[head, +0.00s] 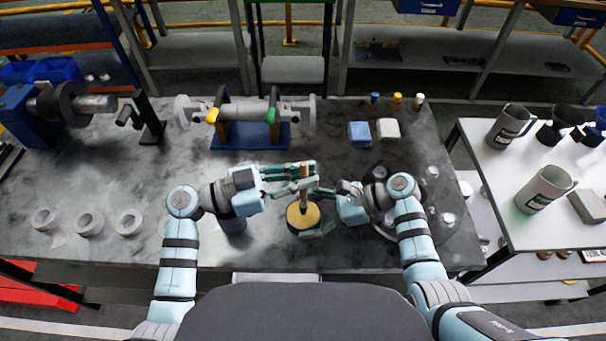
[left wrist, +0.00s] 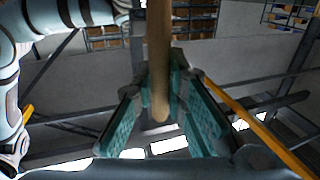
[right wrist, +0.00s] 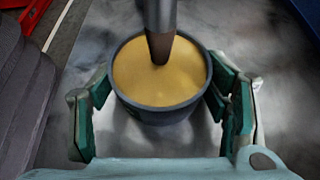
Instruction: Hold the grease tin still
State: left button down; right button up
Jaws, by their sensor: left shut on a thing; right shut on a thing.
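The grease tin (head: 296,226) is a dark round tin of yellow grease on the grey table, in front of my body. My right gripper (head: 311,213) is shut around its sides; the right wrist view shows the tin (right wrist: 157,112) upright between the green pads (right wrist: 160,98). My left gripper (head: 303,173) is higher, shut on the wooden handle of a brush-like tool (head: 303,186). In the left wrist view the handle (left wrist: 158,60) passes between the fingers (left wrist: 160,100). In the right wrist view the tool's dark lower end (right wrist: 160,42) meets the grease; its tip is hidden.
A shaft assembly on a blue stand (head: 250,135) stands behind the grippers. Blue (head: 360,134) and white (head: 388,128) blocks lie back right. Several grey rings (head: 89,224) lie front left. A side table (head: 520,232) with mugs stands right.

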aim_at(302, 163)
pick_arm(q)
jog(key=shift+f, duration=0.6)
dwell(1.1)
jog(key=shift+r, duration=3.6)
pick_arm(e)
jog(key=o, duration=1.5)
jog(key=shift+o, duration=0.2)
